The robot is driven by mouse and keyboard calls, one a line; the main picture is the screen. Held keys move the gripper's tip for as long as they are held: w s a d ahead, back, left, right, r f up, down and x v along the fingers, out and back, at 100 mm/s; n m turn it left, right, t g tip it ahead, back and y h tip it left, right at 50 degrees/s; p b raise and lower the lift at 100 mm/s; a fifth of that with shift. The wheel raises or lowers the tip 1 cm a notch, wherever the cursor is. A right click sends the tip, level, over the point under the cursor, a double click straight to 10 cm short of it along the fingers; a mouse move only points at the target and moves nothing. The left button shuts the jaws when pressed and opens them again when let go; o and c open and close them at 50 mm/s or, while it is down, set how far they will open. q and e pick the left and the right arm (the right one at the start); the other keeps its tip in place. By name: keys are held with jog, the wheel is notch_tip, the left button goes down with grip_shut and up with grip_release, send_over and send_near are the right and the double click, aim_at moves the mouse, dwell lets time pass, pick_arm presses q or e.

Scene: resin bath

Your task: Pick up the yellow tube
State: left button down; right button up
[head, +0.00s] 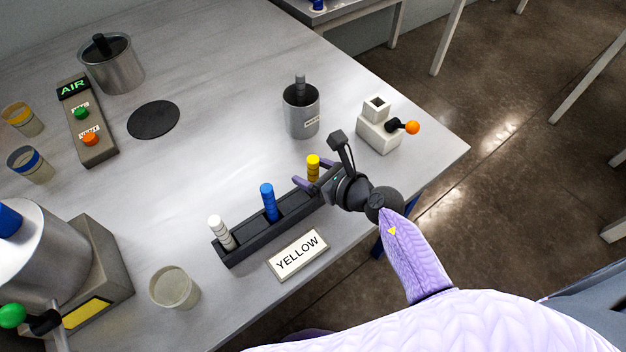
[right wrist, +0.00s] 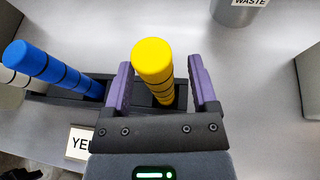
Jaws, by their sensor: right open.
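The yellow tube (head: 313,168) stands upright at the right end of a black rack (head: 240,254) on the grey table. A blue tube (head: 269,202) stands in the rack's middle and a white tube (head: 221,232) at its left end. My right gripper (head: 314,187) is at the yellow tube. In the right wrist view, the yellow tube (right wrist: 153,62) stands between the two purple fingers of the open gripper (right wrist: 160,92), with a gap on each side. The blue tube (right wrist: 40,62) is left of the fingers there. My left gripper is not in view.
A YELLOW sign (head: 298,254) lies in front of the rack. A waste pot (head: 301,112) and a white block with an orange-tipped lever (head: 378,134) stand behind the gripper. A clear cup (head: 174,288) is at front left.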

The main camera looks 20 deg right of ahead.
grip_shut()
